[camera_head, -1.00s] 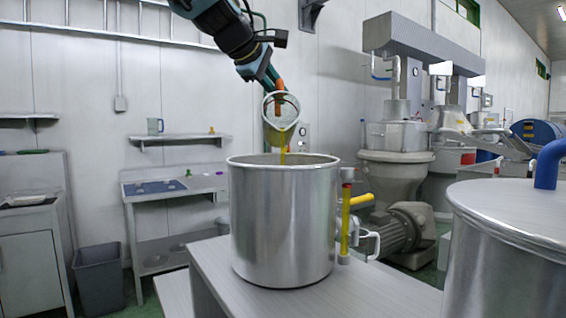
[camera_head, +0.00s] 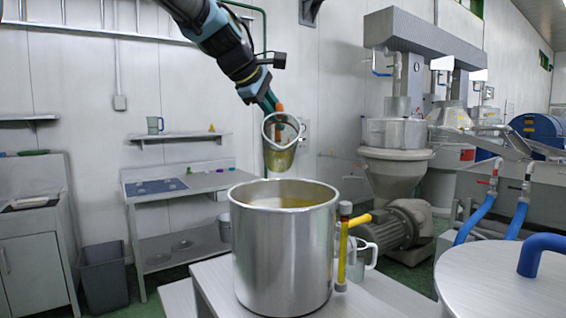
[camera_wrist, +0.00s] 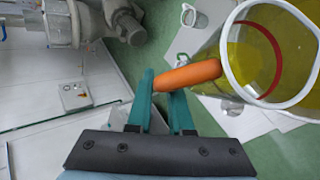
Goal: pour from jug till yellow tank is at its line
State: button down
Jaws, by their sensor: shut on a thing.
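My gripper (camera_head: 270,103) is shut on the orange handle (camera_wrist: 187,76) of a clear jug (camera_head: 281,158). The jug hangs tilted above the open metal tank (camera_head: 285,255) with the yellow lever (camera_head: 358,220). Yellow oil shows in the jug, also in the wrist view (camera_wrist: 268,50). I see no stream leaving the jug. Yellow oil (camera_head: 290,202) lies inside the tank. A sight tube (camera_head: 342,258) on the tank's right side shows yellow up close to its top fitting. I cannot make out the line on it.
A second metal tank (camera_head: 500,285) with a blue pipe stands at the front right. A side table (camera_head: 180,187), a grey bin (camera_head: 104,275) and mill machinery (camera_head: 395,165) are behind.

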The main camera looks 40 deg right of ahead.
jog(key=p, duration=0.1)
jog(key=y+p, duration=0.1)
jog(key=shift+w+r+g+p, duration=0.2)
jog(key=shift+r+g+p, duration=0.2)
jog(key=shift+d+f+n+b, duration=0.15)
jog(key=shift+f+n+b, duration=0.15)
jog(key=shift+f+b, duration=0.05)
jog(key=shift+w+d+r+g+y, duration=0.15)
jog(key=shift+w+r+g+y, duration=0.15)
jog(key=shift+r+g, duration=0.2)
jog(key=shift+w+d+f+n+g+y, duration=0.25)
jog(key=shift+w+f+g, duration=0.1)
jog(key=shift+f, duration=0.1)
jog(key=shift+w+d+f+n+g+y, duration=0.2)
jog(key=shift+w+f+g+y, duration=0.1)
jog(key=shift+f, duration=0.1)
jog(key=shift+w+d+f+n+g+y, duration=0.25)
jog(key=shift+w+f+g+y, duration=0.25)
jog(key=shift+f+g, duration=0.2)
jog(key=shift+w+d+f+n+g+y, duration=0.25)
jog(key=shift+w+d+f+g+y, duration=0.15)
jog(key=shift+f+g, duration=0.3)
jog(key=shift+w+d+f+n+g+y, duration=0.15)
jog(key=shift+w+f+n+g+y, duration=0.2)
jog(key=shift+f+g+y, duration=0.3)
